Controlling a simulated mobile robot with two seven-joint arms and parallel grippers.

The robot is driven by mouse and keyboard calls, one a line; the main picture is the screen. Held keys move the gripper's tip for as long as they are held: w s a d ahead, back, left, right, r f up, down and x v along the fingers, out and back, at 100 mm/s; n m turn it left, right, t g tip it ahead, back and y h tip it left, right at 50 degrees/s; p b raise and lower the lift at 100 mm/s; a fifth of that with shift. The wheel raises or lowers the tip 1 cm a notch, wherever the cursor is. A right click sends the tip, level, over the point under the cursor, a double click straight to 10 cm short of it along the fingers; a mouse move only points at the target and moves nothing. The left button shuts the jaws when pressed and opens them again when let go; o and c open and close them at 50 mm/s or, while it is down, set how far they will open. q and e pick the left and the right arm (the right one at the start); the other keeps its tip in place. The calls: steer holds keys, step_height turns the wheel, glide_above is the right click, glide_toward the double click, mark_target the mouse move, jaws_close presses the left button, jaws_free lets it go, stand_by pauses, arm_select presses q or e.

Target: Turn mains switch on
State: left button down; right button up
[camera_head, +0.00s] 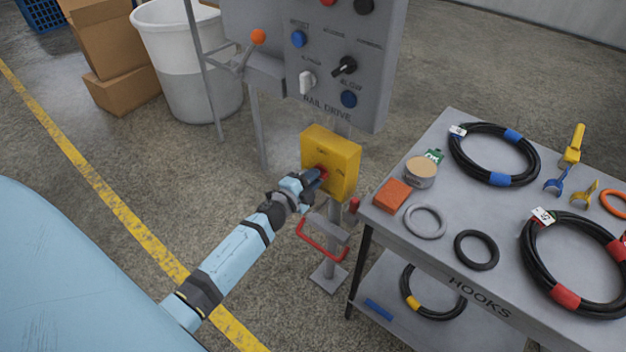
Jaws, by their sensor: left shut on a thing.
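The mains switch is a yellow box (343,155) on a grey post below the grey control panel. A small part of its red knob (322,172) shows at the front of the box. My left arm reaches in from the lower left, and my left gripper (318,177) is at the knob, shut on it. The gripper hides most of the knob, so its turned position cannot be read. The lettering on the yellow box is too small to read. My right gripper is not in view.
The panel (335,60) marked RAIL DRIVE stands above the box, with a lever with an orange ball (258,37) at its left. A red handle (322,243) sits below. A hose table (395,228) stands close at the right.

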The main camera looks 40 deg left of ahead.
arm_select(q)
steer(key=shift+m+b, duration=0.55)
steer(key=shift+m, duration=1.55)
steer(key=c, duration=1.1)
jaws_free()
steer(key=shift+s+f, duration=0.1)
